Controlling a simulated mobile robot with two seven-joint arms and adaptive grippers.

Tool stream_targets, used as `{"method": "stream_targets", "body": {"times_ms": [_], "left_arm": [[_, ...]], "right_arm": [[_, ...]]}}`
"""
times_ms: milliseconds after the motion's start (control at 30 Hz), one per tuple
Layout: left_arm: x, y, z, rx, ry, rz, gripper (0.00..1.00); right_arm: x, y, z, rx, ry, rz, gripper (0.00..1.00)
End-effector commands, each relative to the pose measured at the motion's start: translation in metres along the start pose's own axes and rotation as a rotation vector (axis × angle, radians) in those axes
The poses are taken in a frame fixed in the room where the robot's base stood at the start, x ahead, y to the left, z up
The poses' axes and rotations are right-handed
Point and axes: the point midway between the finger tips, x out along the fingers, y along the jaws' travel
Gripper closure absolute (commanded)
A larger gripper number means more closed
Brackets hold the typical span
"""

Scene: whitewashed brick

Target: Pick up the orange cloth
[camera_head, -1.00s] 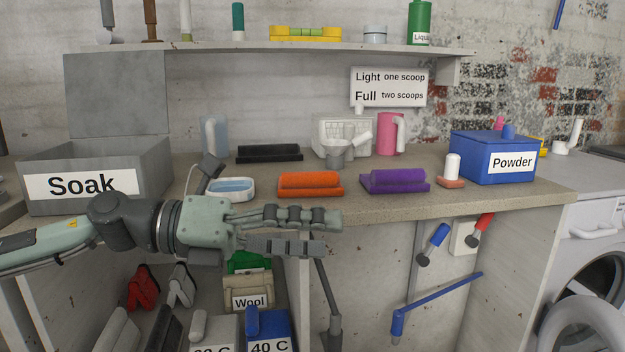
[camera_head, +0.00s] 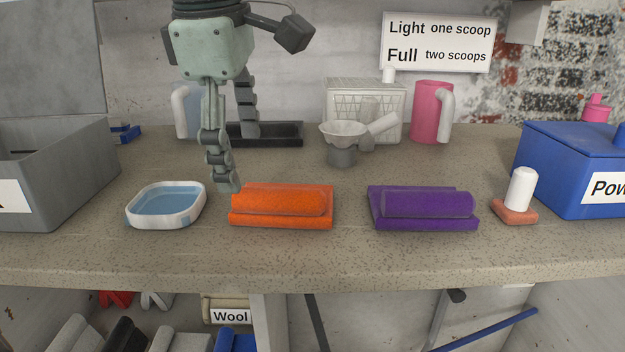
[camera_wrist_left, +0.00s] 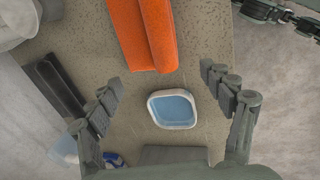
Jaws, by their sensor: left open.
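The orange cloth (camera_head: 282,206) lies folded on the counter between a white dish and a purple cloth. In the left wrist view the orange cloth (camera_wrist_left: 144,35) is at the top, beyond the fingertips. My left gripper (camera_head: 238,162) points down over the counter, open and empty. Its nearer fingertip shows at the cloth's back left corner; I cannot tell whether they touch. In the left wrist view the gripper's fingers (camera_wrist_left: 161,76) are spread wide, with bare counter and the dish between and below them. My right gripper is not seen in the head view.
The white dish (camera_head: 132,219) of blue liquid is left of the cloth. A purple cloth (camera_head: 422,205) lies right. The counter's front strip (camera_head: 320,255) is clear.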

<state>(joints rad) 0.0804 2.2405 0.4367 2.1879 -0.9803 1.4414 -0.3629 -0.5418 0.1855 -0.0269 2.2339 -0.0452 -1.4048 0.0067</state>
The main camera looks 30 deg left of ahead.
Motion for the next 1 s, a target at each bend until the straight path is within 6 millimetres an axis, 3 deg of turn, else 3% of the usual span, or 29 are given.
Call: {"method": "stream_targets", "body": {"times_ms": [167,633,967,1000], "left_arm": [[0.009,0.000,-0.001,0.002,0.009,0.002,0.20],[0.071,-0.002,0.005,0.002,0.007,0.000,0.20],[0.077,-0.002,0.005,0.001,0.004,0.003,0.20],[0.077,-0.002,0.005,0.001,0.004,0.003,0.25]], "right_arm": [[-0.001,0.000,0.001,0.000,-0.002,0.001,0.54],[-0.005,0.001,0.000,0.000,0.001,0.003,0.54],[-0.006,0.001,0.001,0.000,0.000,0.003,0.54],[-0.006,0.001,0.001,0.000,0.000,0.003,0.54]]}}
